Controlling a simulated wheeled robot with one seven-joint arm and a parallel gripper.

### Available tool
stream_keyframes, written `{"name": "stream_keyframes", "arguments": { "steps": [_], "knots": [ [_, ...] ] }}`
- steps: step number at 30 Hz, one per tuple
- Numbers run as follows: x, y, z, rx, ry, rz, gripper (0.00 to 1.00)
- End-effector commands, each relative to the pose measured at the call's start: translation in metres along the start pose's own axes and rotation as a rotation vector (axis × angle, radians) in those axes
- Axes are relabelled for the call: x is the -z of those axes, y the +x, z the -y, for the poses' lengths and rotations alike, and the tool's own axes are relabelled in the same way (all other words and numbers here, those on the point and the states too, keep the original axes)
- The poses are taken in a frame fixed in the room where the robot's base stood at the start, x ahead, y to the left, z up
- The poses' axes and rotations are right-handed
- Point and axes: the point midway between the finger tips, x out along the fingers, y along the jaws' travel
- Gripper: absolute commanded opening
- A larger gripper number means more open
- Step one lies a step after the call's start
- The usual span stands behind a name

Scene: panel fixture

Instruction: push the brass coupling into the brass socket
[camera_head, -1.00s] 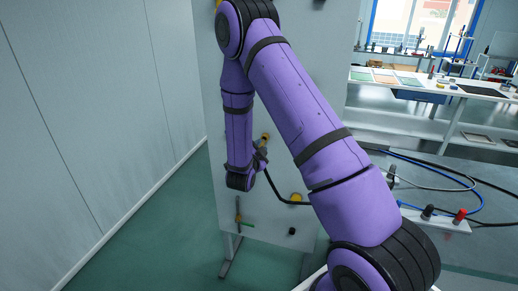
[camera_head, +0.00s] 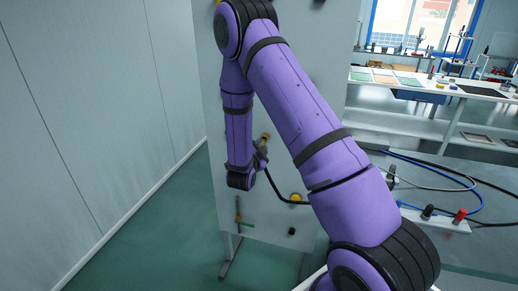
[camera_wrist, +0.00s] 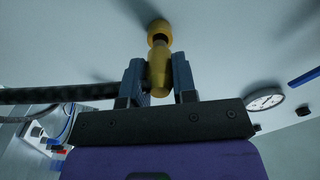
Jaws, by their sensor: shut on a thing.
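The brass coupling (camera_wrist: 159,78) is between the two grey fingers of my gripper (camera_wrist: 157,68) in the wrist view. My gripper is shut on it. A dark hose (camera_wrist: 60,94) comes off to the left in that view. The brass socket (camera_wrist: 159,28) is on the pale panel just beyond the coupling. The coupling's front end points at the socket's dark opening and overlaps it in the view; how deep it sits I cannot tell. In the head view the socket (camera_head: 265,137) shows small beside my gripper (camera_head: 260,155), and the coupling is too small to make out.
The pale panel (camera_head: 215,110) stands upright behind my arm. Cables (camera_head: 450,170) lie at the right. A wall (camera_head: 90,120) is at the left.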

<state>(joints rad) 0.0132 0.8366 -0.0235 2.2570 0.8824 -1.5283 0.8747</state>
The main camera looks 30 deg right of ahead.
Motion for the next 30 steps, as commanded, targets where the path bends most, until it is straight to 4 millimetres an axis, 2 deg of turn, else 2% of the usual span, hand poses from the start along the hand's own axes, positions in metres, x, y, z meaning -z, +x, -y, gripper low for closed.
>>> {"name": "stream_keyframes", "arguments": {
  "steps": [30],
  "knots": [
    [0.0,0.019,0.0,0.0,0.0,-0.001,0.0]
  ]
}}
